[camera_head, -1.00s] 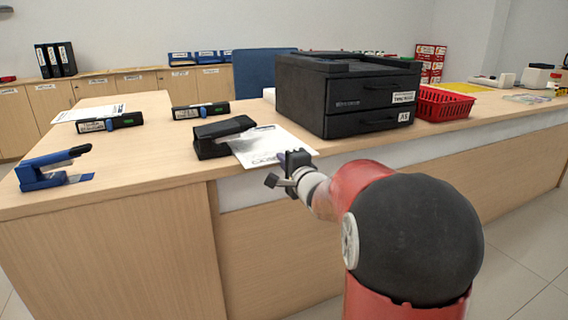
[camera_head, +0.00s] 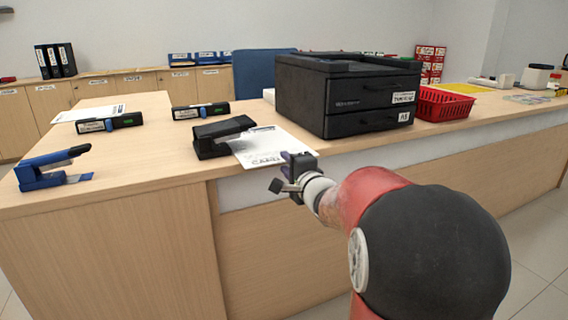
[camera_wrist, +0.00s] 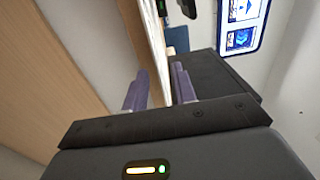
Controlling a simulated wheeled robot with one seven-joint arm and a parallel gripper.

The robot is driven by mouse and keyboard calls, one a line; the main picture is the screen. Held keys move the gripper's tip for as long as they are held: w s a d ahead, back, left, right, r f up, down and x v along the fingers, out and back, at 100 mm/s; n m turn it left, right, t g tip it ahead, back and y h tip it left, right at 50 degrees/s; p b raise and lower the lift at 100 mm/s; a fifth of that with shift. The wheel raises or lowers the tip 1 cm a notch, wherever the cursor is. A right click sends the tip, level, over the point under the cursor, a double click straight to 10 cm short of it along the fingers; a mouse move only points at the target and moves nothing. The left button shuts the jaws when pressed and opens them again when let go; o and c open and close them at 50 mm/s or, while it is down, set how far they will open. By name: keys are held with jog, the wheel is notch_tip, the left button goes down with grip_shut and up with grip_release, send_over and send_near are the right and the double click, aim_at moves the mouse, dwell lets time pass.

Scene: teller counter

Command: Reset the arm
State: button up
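My arm reaches in from the lower right in the head view. My gripper (camera_head: 290,177) is at the front edge of the counter (camera_head: 120,181), by the near end of a white sheet of paper (camera_head: 262,152). In the wrist view my gripper (camera_wrist: 158,88) shows two purple-grey fingers set apart with nothing held between them. The counter (camera_wrist: 141,25) runs behind the gap, tilted in that picture. I cannot tell from the head view whether the fingers touch the counter.
A black stapler (camera_head: 222,138) lies partly on the paper. A black drawer unit (camera_head: 350,93) stands behind, with a red basket (camera_head: 447,105) to its right. A blue stapler (camera_head: 45,170) sits at the left end. Black label-bearing objects (camera_head: 110,122) (camera_head: 200,110) lie farther back.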

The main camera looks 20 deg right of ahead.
jog(key=s+a+f+n+g+y+p, duration=0.25)
jog(key=s+a+n+g+y, duration=0.75)
jog(key=s+a, duration=0.95)
jog(key=s+d+f+n+g+h, duration=0.1)
jog(key=s+d+f+n+h, duration=0.1)
jog(key=s+h, duration=0.3)
jog(key=s+d+f+n+g+h, duration=0.1)
jog(key=s+d+f+n+h, duration=0.2)
jog(key=s, duration=0.5)
jog(key=d+n+h, duration=0.1)
jog(key=n+h, duration=0.1)
jog(key=shift+f+n+h+p, duration=0.25)
jog(key=shift+n+h+p, duration=0.05)
jog(key=shift+p, duration=0.1)
